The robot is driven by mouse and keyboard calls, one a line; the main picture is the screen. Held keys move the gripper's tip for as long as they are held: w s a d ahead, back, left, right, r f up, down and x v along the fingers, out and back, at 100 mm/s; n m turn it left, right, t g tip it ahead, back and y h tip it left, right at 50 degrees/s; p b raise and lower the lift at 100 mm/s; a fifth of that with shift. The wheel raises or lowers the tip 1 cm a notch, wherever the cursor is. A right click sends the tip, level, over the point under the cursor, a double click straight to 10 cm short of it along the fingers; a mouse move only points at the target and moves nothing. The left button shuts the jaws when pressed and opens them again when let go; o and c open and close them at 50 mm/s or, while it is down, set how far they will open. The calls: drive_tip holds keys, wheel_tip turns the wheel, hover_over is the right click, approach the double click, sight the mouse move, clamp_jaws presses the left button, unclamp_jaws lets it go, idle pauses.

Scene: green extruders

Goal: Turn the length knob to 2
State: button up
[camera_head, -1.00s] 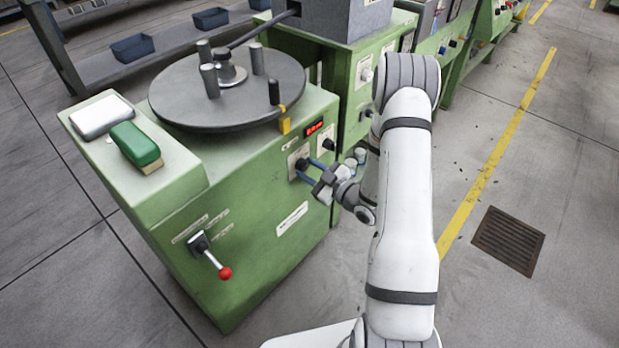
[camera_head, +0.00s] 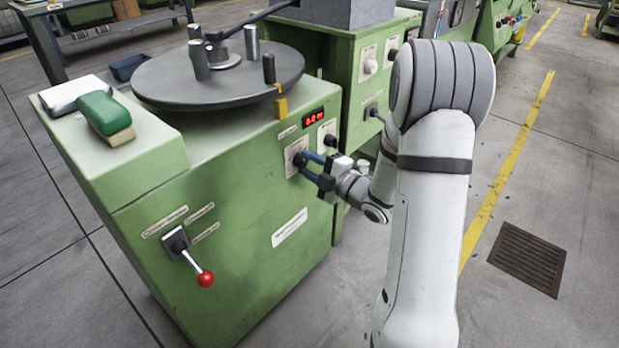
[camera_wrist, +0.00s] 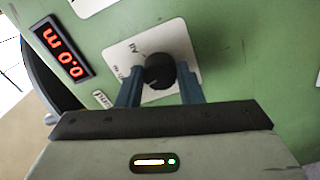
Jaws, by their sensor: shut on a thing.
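The black knob (camera_wrist: 158,71) sits on a white plate (camera_wrist: 183,42) on the green machine's front; the plate also shows in the head view (camera_head: 291,151). My gripper (camera_wrist: 158,88) has its two blue fingers on either side of this knob, shut on it. In the head view my gripper (camera_head: 303,167) reaches the panel from the right. A red digital display (camera_wrist: 62,52) reads about "0.0 m" beside the plate in the wrist view; it also shows in the head view (camera_head: 314,119). The plate's markings are partly legible, and I cannot tell which number the knob points to.
A second dark knob (camera_head: 330,140) sits right of the held one, close to my gripper. A red-tipped lever (camera_head: 206,279) sticks out at lower left. A round turntable (camera_head: 216,78) with posts tops the machine (camera_head: 150,255). Floor at right is open, with a drain grate (camera_head: 528,258).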

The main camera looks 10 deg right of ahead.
drive_tip(key=shift+f+n+b, duration=0.1)
drive_tip(key=shift+n+b, duration=0.5)
drive_tip(key=shift+b, duration=0.1)
drive_tip(key=o, duration=1)
drive_tip(key=shift+p+v, duration=0.8)
drive_tip(key=shift+v, duration=3.15)
